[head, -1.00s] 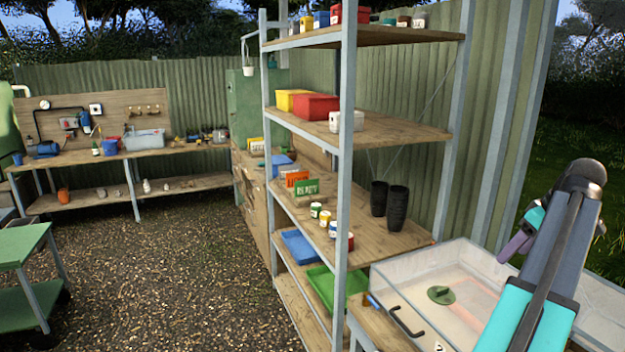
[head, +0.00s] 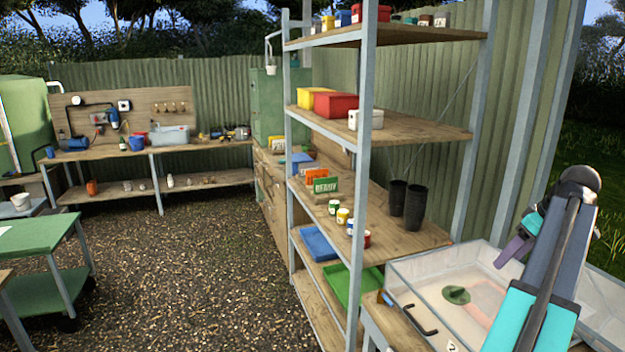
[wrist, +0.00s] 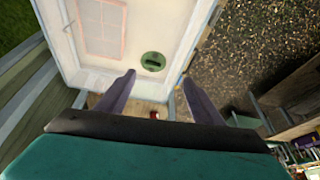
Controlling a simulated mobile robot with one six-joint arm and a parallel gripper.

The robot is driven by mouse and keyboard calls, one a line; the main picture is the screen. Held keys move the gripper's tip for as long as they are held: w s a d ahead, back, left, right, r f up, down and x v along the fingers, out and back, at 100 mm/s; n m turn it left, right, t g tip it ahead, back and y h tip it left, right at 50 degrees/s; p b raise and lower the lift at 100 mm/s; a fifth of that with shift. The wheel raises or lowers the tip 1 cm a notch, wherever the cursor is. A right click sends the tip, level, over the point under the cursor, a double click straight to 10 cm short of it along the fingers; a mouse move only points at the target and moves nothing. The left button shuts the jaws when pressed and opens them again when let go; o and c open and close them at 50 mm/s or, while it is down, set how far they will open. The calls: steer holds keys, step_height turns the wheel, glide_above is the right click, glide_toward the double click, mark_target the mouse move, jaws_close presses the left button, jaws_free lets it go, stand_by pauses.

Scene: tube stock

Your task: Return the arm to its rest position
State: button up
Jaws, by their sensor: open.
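My arm (head: 545,275) is folded up at the right of the head view. My gripper (wrist: 158,80) shows in the wrist view with its two purple fingers spread apart and nothing between them. One purple finger also shows beside the arm in the head view. In the wrist view the gripper points down over a pale, clear-walled tray (wrist: 105,62). A round green disc (wrist: 153,62) lies in that tray, beyond the fingertips and apart from them. The same disc shows in the head view (head: 456,295).
A metal-framed shelf rack (head: 360,180) with wooden boards stands close left of the arm, holding boxes, pots and small tins. A green cart (head: 45,235) is at the far left. A workbench (head: 110,155) runs along the back fence. The gravel floor (head: 185,265) between them is clear.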

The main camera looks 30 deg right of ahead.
steer(key=w+a+f+n+g+y+b, duration=0.1)
steer(key=w+a+f+n+y, duration=0.1)
steer(key=w+a+f, duration=0.7)
steer(key=w+a+f+n+g+y+b, duration=0.15)
steer(key=w+a+f, duration=0.45)
steer(key=w+f, duration=0.6)
steer(key=w+a+f+n+g+y+b, duration=0.1)
steer(key=w+a+f, duration=0.3)
steer(key=a+f, duration=0.65)
steer(key=w+a+f+n+g+y+b, duration=0.15)
steer(key=w+a+f, duration=0.25)
steer(key=a+f, duration=0.65)
steer(key=s+a+f+n+g+h+b, duration=0.15)
steer(key=s+a+f, duration=0.25)
steer(key=a+f, duration=0.65)
steer(key=s+a+f+g+b, duration=0.1)
steer(key=s+a+f+g, duration=0.2)
steer(key=s+a+f, duration=0.7)
steer(key=s+a+f+m+h+b, duration=0.1)
steer(key=s+a+f+m+h, duration=0.3)
steer(key=s+a+f, duration=0.5)
steer(key=shift+s+f+m+g+b, duration=0.35)
steer(key=shift+s+f+m, duration=0.65)
steer(key=shift+s, duration=0.6)
